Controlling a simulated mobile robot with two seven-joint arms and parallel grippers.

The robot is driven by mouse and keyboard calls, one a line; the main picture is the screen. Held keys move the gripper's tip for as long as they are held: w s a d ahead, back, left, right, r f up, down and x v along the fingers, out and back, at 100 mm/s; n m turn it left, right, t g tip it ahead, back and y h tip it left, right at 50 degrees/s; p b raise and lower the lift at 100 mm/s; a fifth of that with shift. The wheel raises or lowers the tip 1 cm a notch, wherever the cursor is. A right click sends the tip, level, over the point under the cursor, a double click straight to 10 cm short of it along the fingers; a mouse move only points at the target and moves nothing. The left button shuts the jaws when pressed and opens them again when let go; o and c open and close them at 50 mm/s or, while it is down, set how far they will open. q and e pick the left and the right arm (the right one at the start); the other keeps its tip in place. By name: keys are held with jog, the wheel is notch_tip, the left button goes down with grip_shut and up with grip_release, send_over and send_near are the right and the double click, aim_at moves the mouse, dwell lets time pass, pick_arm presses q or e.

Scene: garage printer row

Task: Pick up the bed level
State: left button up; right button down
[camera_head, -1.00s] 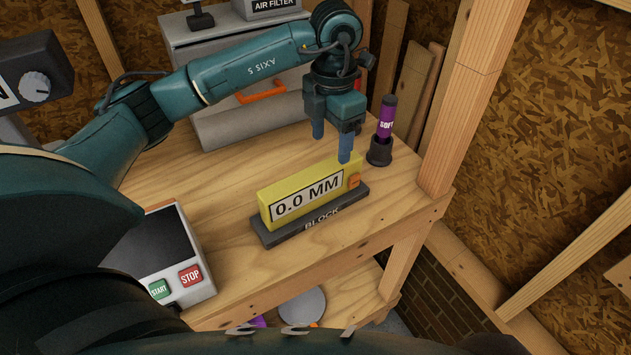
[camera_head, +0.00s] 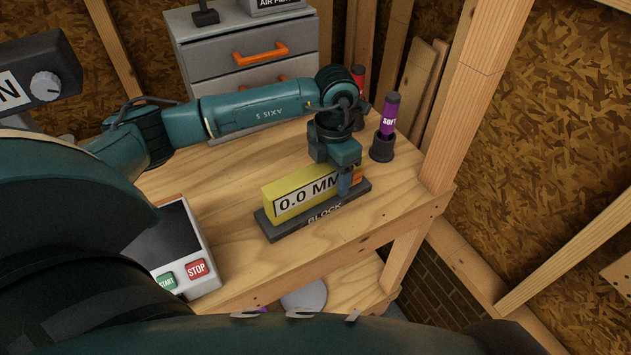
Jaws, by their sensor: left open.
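The bed level (camera_head: 290,194) is a yellow box with a white "0.0 MM" label. It stands on a dark grey base (camera_head: 272,229) marked "BLOCK" on the wooden workbench. My left gripper (camera_head: 336,176) is open and low over the right part of the bed level. One finger shows in front of the label's right end; the other finger is hidden behind the box. I cannot tell whether the fingers touch it. A bit of the orange button (camera_head: 358,176) shows right of the finger. My right gripper is not in view.
A purple "SOFT" tool (camera_head: 389,117) stands in a black holder right of the gripper, with a red-topped one (camera_head: 358,76) behind. A control panel (camera_head: 205,283) with START and STOP buttons is at front left. Grey drawers (camera_head: 215,68) stand behind. A wooden post (camera_head: 460,95) rises at right.

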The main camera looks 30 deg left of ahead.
pick_arm(q)
jog(key=c, duration=1.2)
jog(key=shift+r, duration=0.2)
